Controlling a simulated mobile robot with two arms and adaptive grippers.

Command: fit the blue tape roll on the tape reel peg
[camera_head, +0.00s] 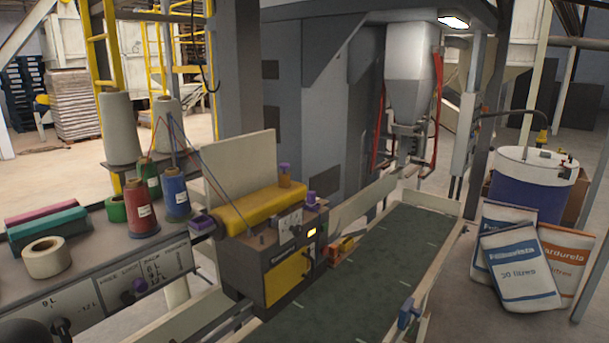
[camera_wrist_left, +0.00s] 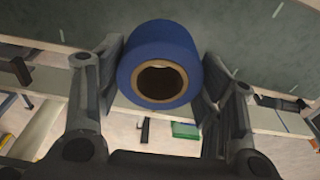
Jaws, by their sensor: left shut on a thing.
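In the left wrist view the blue tape roll (camera_wrist_left: 163,38) sits between the two fingers of my left gripper (camera_wrist_left: 160,75), which is shut on it. The roll's brown cardboard core and open hole face the camera. I cannot pick out the blue tape roll or my left gripper in the head view. The head view shows the sewing machine unit (camera_head: 265,270) with a yellow cover, beside the conveyor. I cannot tell which part is the tape reel peg. My right gripper is in neither view.
The green conveyor belt (camera_head: 365,270) runs past the machine. Filled sacks (camera_head: 518,270) and a blue-white drum (camera_head: 530,180) stand at right.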

